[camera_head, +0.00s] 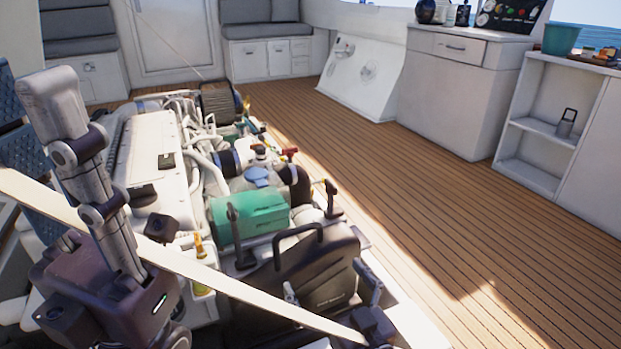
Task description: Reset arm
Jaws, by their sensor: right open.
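My right gripper (330,281) shows at the bottom centre, its two grey fingers wide apart. It is open, with nothing seen held between the fingers. From this view the fingers appear on either side of a black case with a handle (310,265), and I cannot tell whether they touch it. A grey jointed arm of mine rises at the left. My left gripper is not seen.
An engine with a green box (250,213) and a blue cap (257,177) fills the middle. A pale strip (200,272) crosses the lower left. White cabinets (460,95) and open shelves (555,125) stand at the right. The wooden deck (430,190) between is clear.

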